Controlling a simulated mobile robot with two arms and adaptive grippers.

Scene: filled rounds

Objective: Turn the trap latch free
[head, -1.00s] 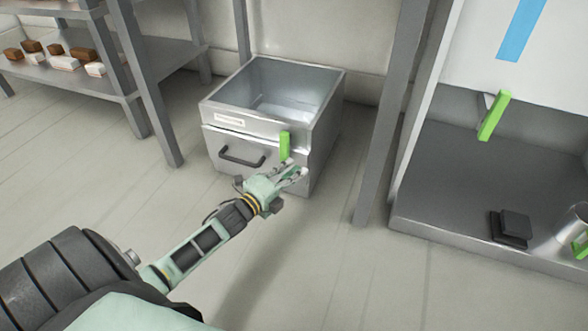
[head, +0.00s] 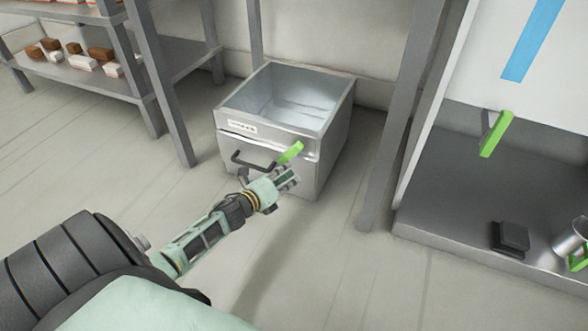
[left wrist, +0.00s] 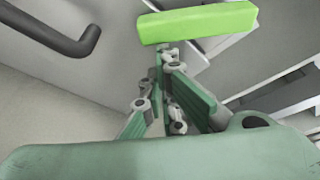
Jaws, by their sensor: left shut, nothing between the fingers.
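The trap is a grey metal box (head: 322,148) with an open top, standing on the floor in the middle of the head view. Its green latch (head: 290,152) is on the upper front, right of the dark handle (head: 253,160), and tilts up to the right. In the left wrist view the green latch (left wrist: 198,22) lies across the top, beyond the fingertips, with the handle (left wrist: 62,32) at upper left. My left gripper (head: 289,177) is shut and empty just below the latch. Whether it touches the latch I cannot tell. My right gripper is not in view.
A shelf rack (head: 85,78) with brown and white blocks stands at the left. Grey posts stand either side of the box. At right, a metal unit (head: 455,195) holds another green lever (head: 496,134), a dark block (head: 510,237) and a metal cup (head: 570,232). The floor in front is clear.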

